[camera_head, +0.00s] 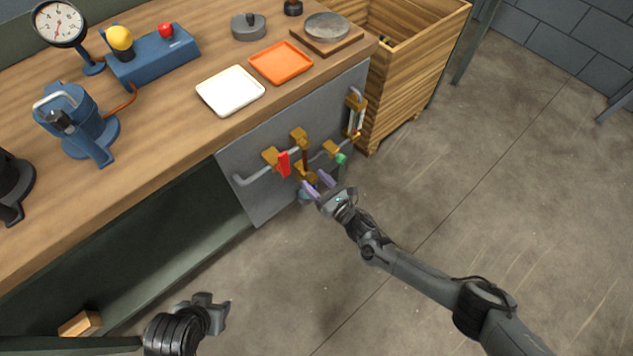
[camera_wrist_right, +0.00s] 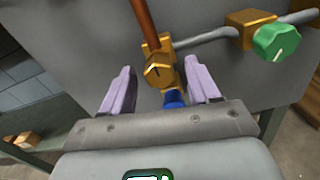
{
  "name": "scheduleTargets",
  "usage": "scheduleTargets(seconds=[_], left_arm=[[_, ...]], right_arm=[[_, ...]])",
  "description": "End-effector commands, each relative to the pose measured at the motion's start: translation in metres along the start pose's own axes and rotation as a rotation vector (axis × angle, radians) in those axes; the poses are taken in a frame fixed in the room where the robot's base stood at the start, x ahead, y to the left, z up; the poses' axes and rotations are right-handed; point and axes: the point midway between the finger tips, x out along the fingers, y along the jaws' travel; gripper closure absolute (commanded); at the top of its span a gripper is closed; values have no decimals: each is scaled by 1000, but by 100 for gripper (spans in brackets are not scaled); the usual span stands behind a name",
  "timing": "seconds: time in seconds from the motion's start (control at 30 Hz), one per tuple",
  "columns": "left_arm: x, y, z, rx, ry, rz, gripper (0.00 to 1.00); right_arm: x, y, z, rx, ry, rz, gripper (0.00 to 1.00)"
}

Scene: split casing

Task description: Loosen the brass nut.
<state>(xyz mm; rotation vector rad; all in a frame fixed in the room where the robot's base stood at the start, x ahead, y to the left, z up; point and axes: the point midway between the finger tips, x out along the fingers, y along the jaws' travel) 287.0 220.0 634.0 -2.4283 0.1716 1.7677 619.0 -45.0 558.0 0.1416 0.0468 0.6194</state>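The brass nut (camera_wrist_right: 158,70) sits on a brass fitting below a copper pipe (camera_wrist_right: 146,22), with a blue part (camera_wrist_right: 174,98) just under it. In the head view the nut's fitting (camera_head: 305,172) is low on the grey panel (camera_head: 262,207) on the bench front. My right gripper (camera_head: 317,186) is open in front of it. In the right wrist view its two lilac fingers (camera_wrist_right: 160,88) stand apart on either side of the fitting, with gaps showing. My left gripper (camera_head: 220,313) is low at the left, away from the panel; its finger opening is unclear.
A red-handled valve (camera_head: 284,163) and a green knob (camera_head: 341,158) are close to the fitting on the panel's pipes. A wooden crate (camera_head: 417,85) stands right of the panel. White (camera_head: 230,91) and orange (camera_head: 281,63) trays lie on the bench above. The floor at right is clear.

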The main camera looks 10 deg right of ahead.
Motion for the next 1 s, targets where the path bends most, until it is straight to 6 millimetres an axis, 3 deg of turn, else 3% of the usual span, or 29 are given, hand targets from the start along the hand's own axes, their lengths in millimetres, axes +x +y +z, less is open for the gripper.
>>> scheduleTargets(seconds=[0.27, 0.47, 1.0], left_arm=[[-1, 2, -1, -7, 1, 5, 57], [-9, 3, -4, -13, 2, 10, 57], [-41, -1, -13, -4, 1, 3, 57]], right_arm=[[0, 0, 0, 1, -1, 0, 39], [-14, 0, 2, 1, 0, -1, 39], [-96, 0, 2, 1, 1, 0, 39]])
